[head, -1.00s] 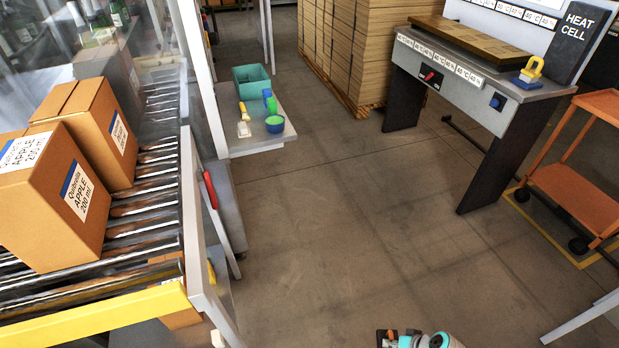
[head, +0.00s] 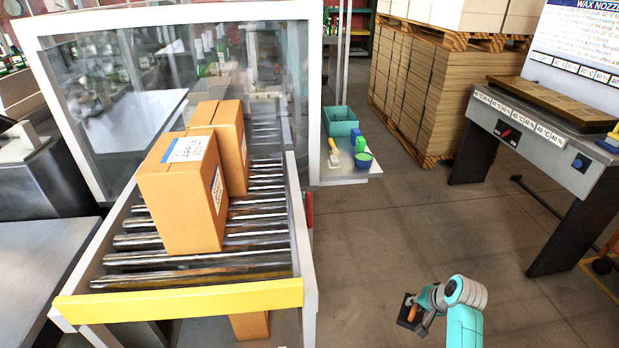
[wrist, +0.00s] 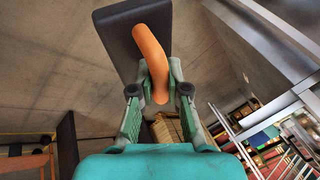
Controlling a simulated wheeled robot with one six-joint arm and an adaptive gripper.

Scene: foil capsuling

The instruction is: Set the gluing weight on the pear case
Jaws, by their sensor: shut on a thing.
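My gripper (head: 421,300) is over open floor at the lower middle of the head view. It is shut on the orange handle of the gluing weight (head: 404,317), a dark block. In the wrist view the weight (wrist: 122,28) stands beyond the fingertips (wrist: 160,95), with its bent orange handle between them. Two brown cardboard cases stand on the roller conveyor to the left of my gripper, a front case (head: 180,205) and a rear case (head: 232,140). The front case has a white label on top. Their print is too small to read now; the earlier view reads APPLE on the front one.
The conveyor has a yellow front bar (head: 180,304) and a clear guard around its back. Part of another brown box (head: 250,325) shows below it. A heat bench (head: 560,150) stands at right. Floor between is clear.

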